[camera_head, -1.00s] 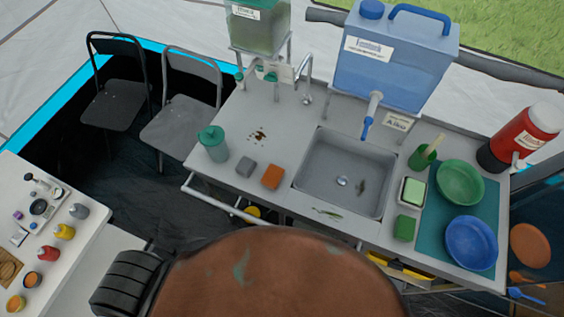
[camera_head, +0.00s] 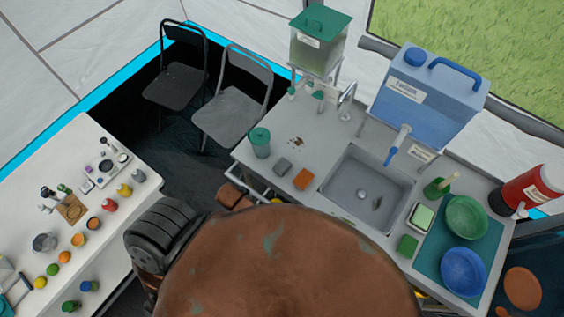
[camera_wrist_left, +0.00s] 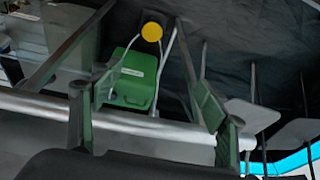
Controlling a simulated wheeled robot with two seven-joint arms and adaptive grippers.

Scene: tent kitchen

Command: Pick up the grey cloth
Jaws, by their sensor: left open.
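A small grey folded piece, which looks like the grey cloth (camera_head: 283,165), lies flat on the metal counter (camera_head: 322,150), left of the sink. An orange piece (camera_head: 304,179) lies just right of it. My left gripper (camera_wrist_left: 155,115) shows in the left wrist view with its two fingers wide apart and nothing between them. It is by a pale grey rail (camera_wrist_left: 180,131) with a green container (camera_wrist_left: 133,80) beyond. The cloth is not visible in that view. In the head view my left arm is low at the counter's front left, and its fingers are hidden. My right gripper is not in view.
The sink (camera_head: 366,188) is to the right. A white table (camera_head: 105,215) with several small items stands at left. Two folding chairs (camera_head: 233,112) stand behind the floor gap.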

